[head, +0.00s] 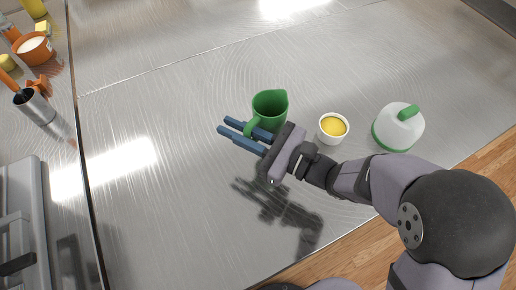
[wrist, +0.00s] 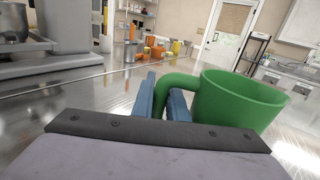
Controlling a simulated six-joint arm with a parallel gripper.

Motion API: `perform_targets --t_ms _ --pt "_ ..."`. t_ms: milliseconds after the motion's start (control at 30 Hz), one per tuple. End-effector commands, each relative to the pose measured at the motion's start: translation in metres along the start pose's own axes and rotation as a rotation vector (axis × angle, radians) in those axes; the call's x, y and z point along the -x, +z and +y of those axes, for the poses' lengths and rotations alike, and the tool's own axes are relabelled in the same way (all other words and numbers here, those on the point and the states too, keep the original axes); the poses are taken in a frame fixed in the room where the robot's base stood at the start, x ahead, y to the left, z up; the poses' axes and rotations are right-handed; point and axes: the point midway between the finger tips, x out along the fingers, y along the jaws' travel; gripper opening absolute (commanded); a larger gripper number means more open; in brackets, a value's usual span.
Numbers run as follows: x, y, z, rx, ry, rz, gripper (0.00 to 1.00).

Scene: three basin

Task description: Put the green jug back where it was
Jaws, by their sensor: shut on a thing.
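The green jug (head: 270,106) is upright over the steel counter, left of the white bowl, with its open top facing up. In the wrist view the jug (wrist: 238,100) is to the right of my fingers, and its handle (wrist: 178,80) curves down between them. My gripper (head: 225,124) has blue fingers and is shut on that handle. In the wrist view my gripper (wrist: 162,95) has one finger on each side of the handle. I cannot tell whether the jug's base touches the counter; the gripper partly hides it.
A steel cup with utensils (head: 34,106) and an orange pot (head: 34,48) are at the left. The counter (head: 160,230) is clear at front left.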

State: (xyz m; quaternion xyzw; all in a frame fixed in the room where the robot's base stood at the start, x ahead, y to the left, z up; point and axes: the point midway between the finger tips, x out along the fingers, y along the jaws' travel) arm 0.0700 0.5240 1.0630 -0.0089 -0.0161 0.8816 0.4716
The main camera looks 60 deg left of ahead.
Motion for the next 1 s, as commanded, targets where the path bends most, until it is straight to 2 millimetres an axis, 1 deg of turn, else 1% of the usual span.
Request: perform_targets --t_ms 300,433,567,767,867,1000 --pt "0.000 -0.036 0.001 -0.002 0.000 0.001 0.00" --pt "0.000 -0.048 0.002 -0.001 0.000 0.000 0.00" --pt "0.000 -0.054 0.001 0.002 0.000 -0.001 0.00" --pt "0.000 -0.056 0.002 0.002 0.001 -0.001 0.00" --pt "0.000 -0.063 0.002 0.000 0.001 -0.001 0.00" --pt "0.000 -0.077 0.003 -0.001 0.001 0.000 0.00"
